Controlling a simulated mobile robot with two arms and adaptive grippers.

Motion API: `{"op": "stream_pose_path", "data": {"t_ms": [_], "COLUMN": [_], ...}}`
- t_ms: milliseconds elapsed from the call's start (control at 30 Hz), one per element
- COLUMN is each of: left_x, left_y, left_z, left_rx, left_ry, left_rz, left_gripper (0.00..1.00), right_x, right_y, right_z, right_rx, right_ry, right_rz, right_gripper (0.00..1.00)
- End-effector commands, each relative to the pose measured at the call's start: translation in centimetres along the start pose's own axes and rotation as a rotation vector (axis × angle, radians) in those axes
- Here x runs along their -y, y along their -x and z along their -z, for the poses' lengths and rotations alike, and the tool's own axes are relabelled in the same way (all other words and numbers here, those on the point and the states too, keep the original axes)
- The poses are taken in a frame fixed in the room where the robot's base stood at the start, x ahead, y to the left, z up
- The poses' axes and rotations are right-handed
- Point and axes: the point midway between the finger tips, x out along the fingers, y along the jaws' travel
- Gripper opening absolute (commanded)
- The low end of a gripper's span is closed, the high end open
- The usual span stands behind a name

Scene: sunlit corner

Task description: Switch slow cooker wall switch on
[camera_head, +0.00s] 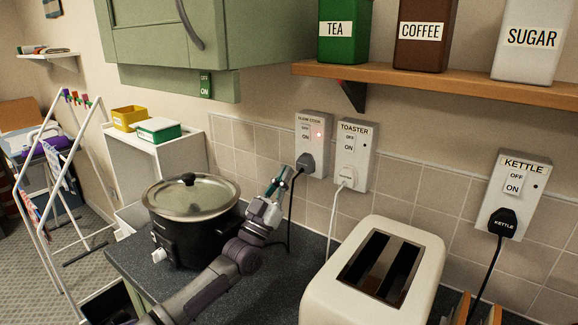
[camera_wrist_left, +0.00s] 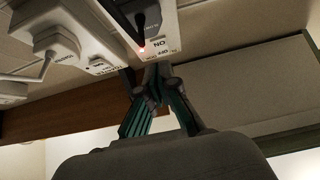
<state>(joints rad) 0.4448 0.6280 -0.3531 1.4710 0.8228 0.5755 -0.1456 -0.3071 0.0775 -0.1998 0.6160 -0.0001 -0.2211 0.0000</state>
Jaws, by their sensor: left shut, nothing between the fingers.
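The slow cooker wall switch (camera_head: 310,124) is a white plate labelled SLOW COOK on the wall, with OFF and ON markings. A red light glows at its right side, and a black plug (camera_head: 306,163) sits in its lower part. In the left wrist view the plate (camera_wrist_left: 168,22) appears upside down with the small light glowing. My left gripper (camera_head: 287,172) is shut and empty, just left of the black plug. In the left wrist view its fingertips (camera_wrist_left: 157,70) meet close to the OFF/ON end of the plate; I cannot tell whether they touch it.
The slow cooker (camera_head: 190,235) stands on the counter beside my left arm. The toaster switch (camera_head: 353,155) with a white plug is just right. A toaster (camera_head: 385,275) stands in front, and a kettle switch (camera_head: 513,190) is farther right. A wooden shelf (camera_head: 440,82) runs above.

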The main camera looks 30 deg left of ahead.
Motion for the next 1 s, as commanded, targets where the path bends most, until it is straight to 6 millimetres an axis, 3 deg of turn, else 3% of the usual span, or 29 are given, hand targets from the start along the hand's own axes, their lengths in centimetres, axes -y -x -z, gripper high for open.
{"op": "stream_pose_path", "data": {"t_ms": [100,300,567,900,1000], "left_x": [0.0,0.0,0.0,0.0,0.0], "left_y": [2.4,4.2,4.5,4.4,3.9], "left_z": [-0.7,-0.8,-0.8,-0.8,-0.1], "left_rx": [0.002,0.000,-0.002,-0.001,-0.002], "left_ry": [0.000,-0.001,-0.001,-0.001,-0.001], "left_rz": [0.000,0.000,0.000,0.000,0.000], "left_gripper": [0.00,0.00,0.00,0.00,0.00], "right_x": [-0.4,-0.5,-0.3,-0.3,-0.3], "right_y": [-1.1,-1.5,-1.5,-1.4,-0.6], "right_z": [1.4,1.6,0.3,0.3,0.5], "right_rx": [-0.021,-0.026,-0.008,-0.007,-0.008], "right_ry": [0.001,0.001,0.001,0.001,0.001], "right_rz": [-0.005,-0.006,-0.004,-0.004,-0.004], "right_gripper": [0.77,0.77,0.77,0.77,0.77]}}
